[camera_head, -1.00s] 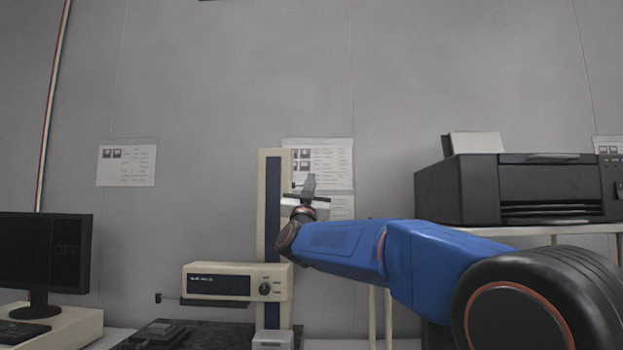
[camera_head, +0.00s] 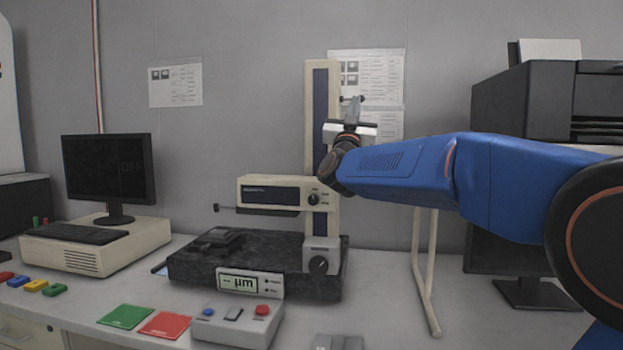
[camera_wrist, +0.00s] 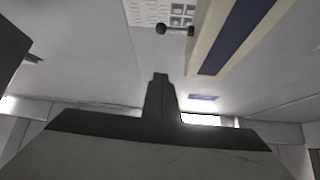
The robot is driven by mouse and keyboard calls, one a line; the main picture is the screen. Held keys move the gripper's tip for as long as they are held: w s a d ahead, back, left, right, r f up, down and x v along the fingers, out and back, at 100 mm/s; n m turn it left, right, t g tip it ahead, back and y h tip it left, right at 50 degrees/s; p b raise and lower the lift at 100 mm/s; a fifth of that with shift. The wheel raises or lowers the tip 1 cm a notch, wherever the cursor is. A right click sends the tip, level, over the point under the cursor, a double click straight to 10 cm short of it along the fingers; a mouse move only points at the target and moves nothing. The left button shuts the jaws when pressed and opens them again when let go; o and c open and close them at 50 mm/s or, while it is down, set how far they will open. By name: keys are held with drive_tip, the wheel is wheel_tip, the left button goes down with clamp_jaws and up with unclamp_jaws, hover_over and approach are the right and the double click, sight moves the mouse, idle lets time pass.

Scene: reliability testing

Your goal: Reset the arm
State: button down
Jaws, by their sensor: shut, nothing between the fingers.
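My blue arm reaches in from the right in the head view, and my gripper (camera_head: 354,103) is at its end, raised in front of the wall and the tall column of the measuring instrument (camera_head: 318,120). The fingers point up and are shut with nothing between them. In the wrist view the shut fingers (camera_wrist: 160,80) show at the middle, pointing towards the ceiling and wall. The instrument's column (camera_wrist: 225,35) is at the upper right there. I cannot tell the exact gap between my gripper and the column.
A monitor (camera_head: 108,168) on a computer is at left. Green (camera_head: 125,316) and red (camera_head: 165,324) pads lie in front. A printer (camera_head: 545,100) is on a shelf at right.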

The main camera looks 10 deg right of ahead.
drive_tip(key=s+f+n+g+y, duration=0.35)
drive_tip(key=s+f, duration=0.25)
drive_tip(key=f, duration=0.3)
drive_tip(key=s+f+n+g+y, duration=0.25)
drive_tip(key=s+f+y, duration=0.25)
drive_tip(key=f, duration=0.5)
drive_tip(key=s+f+n+g+y, duration=0.2)
drive_tip(key=s+f+g+y, duration=0.15)
drive_tip(key=s+f, duration=0.4)
drive_tip(key=s+d+f+g, duration=0.2)
drive_tip(key=s+f+g, duration=0.1)
drive_tip(key=s+f, duration=0.6)
drive_tip(key=s+d+f+m+g+h, duration=0.1)
drive_tip(key=s+d+f+g, duration=0.1)
drive_tip(key=s+f, duration=0.7)
drive_tip(key=s+d+f+g, duration=0.2)
drive_tip(key=s+f+g, duration=0.3)
drive_tip(key=s+f, duration=0.4)
wheel_tip(320, 180, down, 2)
drive_tip(key=shift+s+m+h, duration=0.4)
drive_tip(key=shift+d, duration=0.1)
